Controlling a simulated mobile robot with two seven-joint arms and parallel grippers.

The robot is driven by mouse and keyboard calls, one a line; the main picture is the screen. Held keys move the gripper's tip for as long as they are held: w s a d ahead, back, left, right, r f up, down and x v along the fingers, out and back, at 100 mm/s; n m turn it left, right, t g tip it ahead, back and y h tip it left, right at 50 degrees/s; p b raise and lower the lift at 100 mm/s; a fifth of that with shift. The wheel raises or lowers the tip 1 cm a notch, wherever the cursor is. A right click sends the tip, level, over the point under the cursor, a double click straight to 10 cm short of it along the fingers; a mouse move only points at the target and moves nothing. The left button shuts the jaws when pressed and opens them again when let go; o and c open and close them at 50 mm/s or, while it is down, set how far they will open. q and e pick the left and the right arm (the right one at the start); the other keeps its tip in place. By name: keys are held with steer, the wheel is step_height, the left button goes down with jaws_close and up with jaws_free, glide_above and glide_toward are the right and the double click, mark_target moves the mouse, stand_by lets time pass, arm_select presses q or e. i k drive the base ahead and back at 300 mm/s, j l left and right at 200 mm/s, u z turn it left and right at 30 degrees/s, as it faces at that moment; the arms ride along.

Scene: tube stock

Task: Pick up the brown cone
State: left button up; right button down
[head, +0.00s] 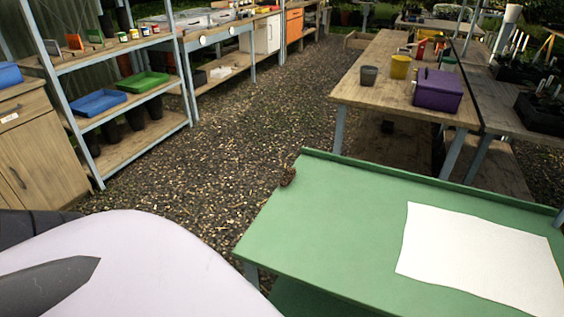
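A small brown cone (288,176), dark and rough like a pine cone, sits at the far left corner of the green table (330,235), close to its raised back rim. It is small in the head view, so its exact pose is hard to tell. Neither of my grippers shows in this view. Only pale and dark grey parts of my own body fill the lower left.
A white sheet (480,258) lies on the table's right part; the table's left part is otherwise clear. Behind stands a wooden bench (385,95) with a purple box (438,90) and pots. Shelves with blue (98,102) and green trays line the left. Gravel (240,130) lies between.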

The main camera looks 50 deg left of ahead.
mark_target(288, 176)
steer(key=k+j+z, duration=0.2)
steer(key=j, duration=0.3)
steer(key=k+j+z, duration=0.2)
steer(key=j, duration=0.25)
steer(key=k+j+z, duration=0.35)
steer(key=j, duration=0.3)
steer(key=k+j+z, duration=0.15)
steer(key=k+j, duration=0.15)
steer(key=k+j+z, duration=0.2)
steer(key=j, duration=0.2)
steer(key=k+j+z, duration=0.15)
steer(key=j, duration=0.25)
steer(key=j+z, duration=0.2)
steer(key=j, duration=0.2)
steer(key=k+j+z, duration=0.2)
steer(key=j, duration=0.15)
steer(key=j+z, duration=0.3)
steer(key=j, duration=0.5)
